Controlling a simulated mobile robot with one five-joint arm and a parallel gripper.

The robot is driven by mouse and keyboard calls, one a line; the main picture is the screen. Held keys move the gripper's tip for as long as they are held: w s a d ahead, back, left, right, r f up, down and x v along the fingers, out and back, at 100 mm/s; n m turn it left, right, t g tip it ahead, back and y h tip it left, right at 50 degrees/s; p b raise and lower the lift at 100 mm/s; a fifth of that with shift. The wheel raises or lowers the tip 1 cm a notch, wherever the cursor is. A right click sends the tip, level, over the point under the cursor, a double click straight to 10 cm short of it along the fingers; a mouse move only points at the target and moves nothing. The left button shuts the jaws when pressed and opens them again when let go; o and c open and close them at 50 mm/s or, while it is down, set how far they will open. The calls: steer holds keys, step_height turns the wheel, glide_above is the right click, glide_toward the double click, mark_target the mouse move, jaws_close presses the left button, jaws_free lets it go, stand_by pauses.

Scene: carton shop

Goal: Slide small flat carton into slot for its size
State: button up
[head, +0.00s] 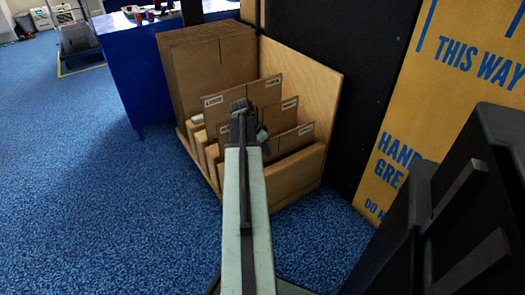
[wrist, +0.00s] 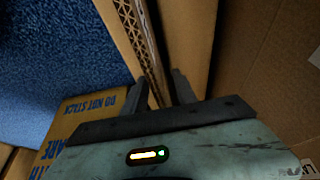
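My gripper (head: 243,108) is at the upper edges of the flat cartons in the wooden slotted rack. In the wrist view its two dark fingers (wrist: 160,92) are apart. A pale corrugated carton edge (wrist: 138,35) runs down between them, close to the left finger. I cannot tell whether the fingers clamp it. Brown flat cartons with white labels stand upright in the rack, one behind the gripper (head: 266,91) and others to the right (head: 300,138). The gripper and arm hide part of the slots. Which carton is the small one is not clear.
Larger brown cartons (head: 195,70) stand at the back left of the rack, beside its plywood side panel (head: 315,80). A blue table (head: 130,65) is behind to the left. A yellow printed board (head: 440,90) is on the right. Blue carpet (head: 90,190) is clear at left.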

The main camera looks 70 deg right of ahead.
steer(key=p+v, duration=0.7)
steer(key=v, duration=0.1)
steer(key=shift+s, duration=0.1)
steer(key=shift+f, duration=0.1)
